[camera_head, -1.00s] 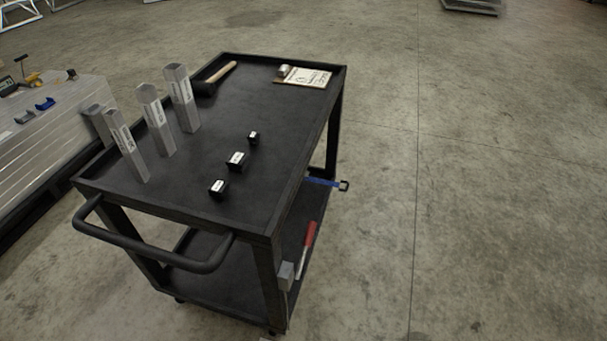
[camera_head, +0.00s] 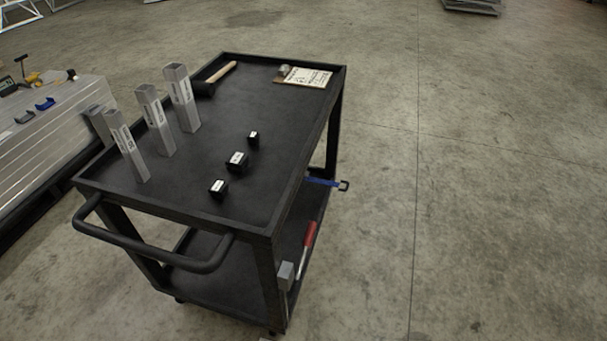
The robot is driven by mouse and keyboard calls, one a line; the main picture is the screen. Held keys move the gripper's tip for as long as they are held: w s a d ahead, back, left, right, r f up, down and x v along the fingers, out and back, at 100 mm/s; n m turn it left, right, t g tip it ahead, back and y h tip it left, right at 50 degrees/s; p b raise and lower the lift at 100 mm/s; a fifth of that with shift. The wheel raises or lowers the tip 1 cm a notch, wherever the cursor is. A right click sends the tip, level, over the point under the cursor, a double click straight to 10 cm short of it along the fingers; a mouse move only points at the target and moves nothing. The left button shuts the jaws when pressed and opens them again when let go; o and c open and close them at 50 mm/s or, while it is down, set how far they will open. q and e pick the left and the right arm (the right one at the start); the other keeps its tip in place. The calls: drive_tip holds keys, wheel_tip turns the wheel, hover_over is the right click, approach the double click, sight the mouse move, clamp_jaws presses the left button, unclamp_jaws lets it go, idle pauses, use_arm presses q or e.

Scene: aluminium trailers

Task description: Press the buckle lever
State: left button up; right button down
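I cannot clearly make out a buckle lever in this view. A blue item with a dark end (camera_head: 325,183) sticks out past the right side of the black cart, at lower shelf height; I cannot tell what it is. Small yellow, blue and dark items lie on the aluminium surface at the far left, including a blue piece (camera_head: 45,104); they are too small to identify. Neither of my grippers is in view.
A black cart (camera_head: 200,217) fills the middle. Its top holds several square metal tubes (camera_head: 182,100), small black blocks (camera_head: 237,161), a mallet (camera_head: 221,73) and a clipboard (camera_head: 304,77). A red-handled tool (camera_head: 309,235) is below. The concrete floor at right is clear.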

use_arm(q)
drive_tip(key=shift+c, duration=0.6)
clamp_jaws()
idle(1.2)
